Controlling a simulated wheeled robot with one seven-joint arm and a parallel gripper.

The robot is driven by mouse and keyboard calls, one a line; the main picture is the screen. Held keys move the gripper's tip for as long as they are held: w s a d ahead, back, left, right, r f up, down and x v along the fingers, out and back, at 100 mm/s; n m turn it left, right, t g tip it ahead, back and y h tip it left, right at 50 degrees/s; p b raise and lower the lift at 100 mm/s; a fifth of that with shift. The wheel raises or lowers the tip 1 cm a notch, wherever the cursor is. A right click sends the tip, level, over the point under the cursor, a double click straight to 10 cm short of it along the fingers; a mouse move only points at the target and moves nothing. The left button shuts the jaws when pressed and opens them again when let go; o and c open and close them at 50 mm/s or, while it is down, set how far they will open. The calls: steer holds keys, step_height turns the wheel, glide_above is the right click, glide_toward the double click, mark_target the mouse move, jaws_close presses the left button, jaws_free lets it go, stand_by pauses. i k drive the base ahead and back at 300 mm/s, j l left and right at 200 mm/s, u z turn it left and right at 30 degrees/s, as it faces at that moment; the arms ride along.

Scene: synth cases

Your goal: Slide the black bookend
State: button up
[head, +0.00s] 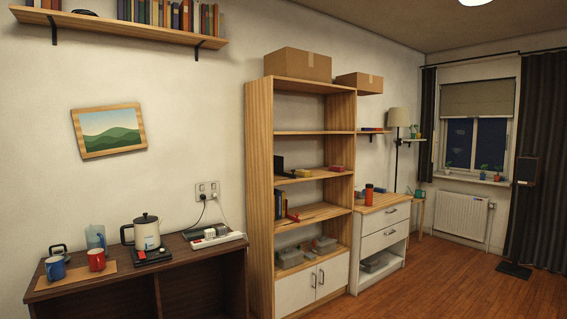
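A small dark upright piece (279,165) stands at the left end of a middle shelf in the wooden bookcase (259,200). It looks like the black bookend, but it is too small to be sure. My gripper is not in view.
A wall shelf (120,27) holds books. A white drawer cabinet (382,245) stands right of the bookcase. Wooden floor (450,285) is open at the right.

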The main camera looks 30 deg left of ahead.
mark_target(278, 161)
steer(key=i+j+u, duration=0.7)
steer(key=j+u, duration=0.15)
steer(key=i+j+u, duration=0.25)
steer(key=i+u, duration=0.15)
steer(key=i+j, duration=0.15)
steer(key=i, duration=0.45)
steer(key=i+j+z, duration=0.1)
steer(key=i, duration=0.5)
steer(key=i+l+z, duration=0.2)
steer(key=i+z, duration=0.25)
steer(key=i, duration=0.5)
steer(key=i+j+z, duration=0.15)
steer(key=i+z, duration=0.25)
steer(key=i, duration=0.55)
steer(key=i+l+u, duration=0.1)
steer(key=i, duration=0.45)
